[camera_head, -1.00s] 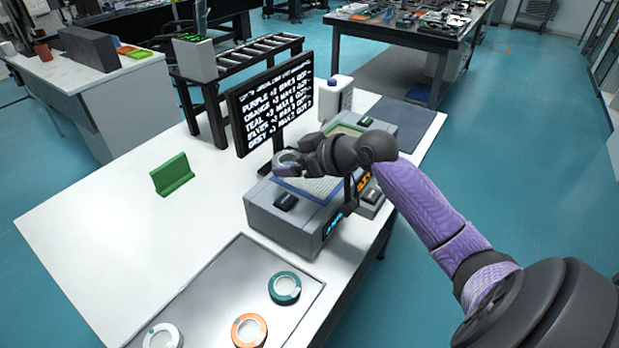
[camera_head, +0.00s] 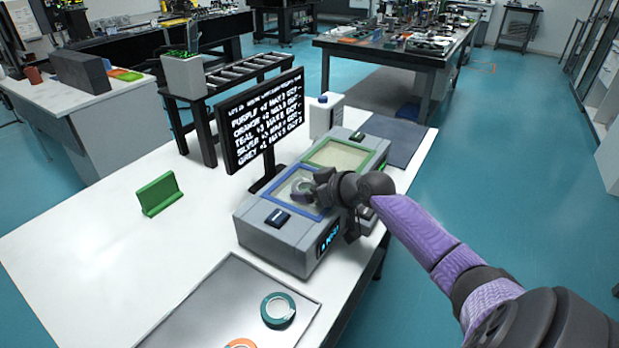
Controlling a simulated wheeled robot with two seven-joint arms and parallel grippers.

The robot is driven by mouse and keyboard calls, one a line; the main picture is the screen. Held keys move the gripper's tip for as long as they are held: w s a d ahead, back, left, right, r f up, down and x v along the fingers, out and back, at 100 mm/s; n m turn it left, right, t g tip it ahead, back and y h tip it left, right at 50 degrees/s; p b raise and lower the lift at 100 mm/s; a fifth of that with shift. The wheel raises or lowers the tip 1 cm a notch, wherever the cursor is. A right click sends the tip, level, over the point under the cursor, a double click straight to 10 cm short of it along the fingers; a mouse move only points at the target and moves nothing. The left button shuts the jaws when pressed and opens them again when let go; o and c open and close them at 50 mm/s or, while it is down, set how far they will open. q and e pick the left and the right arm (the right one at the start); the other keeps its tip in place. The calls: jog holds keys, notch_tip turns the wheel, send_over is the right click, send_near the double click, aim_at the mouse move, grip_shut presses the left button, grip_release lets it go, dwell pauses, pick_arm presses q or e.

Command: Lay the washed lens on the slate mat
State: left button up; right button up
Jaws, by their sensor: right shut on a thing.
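My right gripper (camera_head: 312,186) is shut on a round lens (camera_head: 298,188) with a grey rim. It holds the lens at the blue-framed basin (camera_head: 276,197) of the grey two-basin washer. I cannot tell whether the lens is inside the basin or just above it. The gripper's fingers hide part of the lens. The slate mat (camera_head: 405,142) is a flat dark rectangle at the table's far right end, beyond the washer, and looks bare. My left gripper is not in view.
The green-framed basin (camera_head: 338,154) lies between the blue one and the mat. A tray (camera_head: 215,305) in front holds a teal-rimmed lens (camera_head: 278,310) and an orange-rimmed one (camera_head: 240,343). A green stand (camera_head: 160,195) is left.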

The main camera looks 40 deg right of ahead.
jog(key=shift+f, duration=0.25)
jog(key=shift+f, duration=0.15)
jog(key=o, duration=1.2)
jog(key=shift+c, duration=0.2)
jog(key=shift+s, duration=0.1)
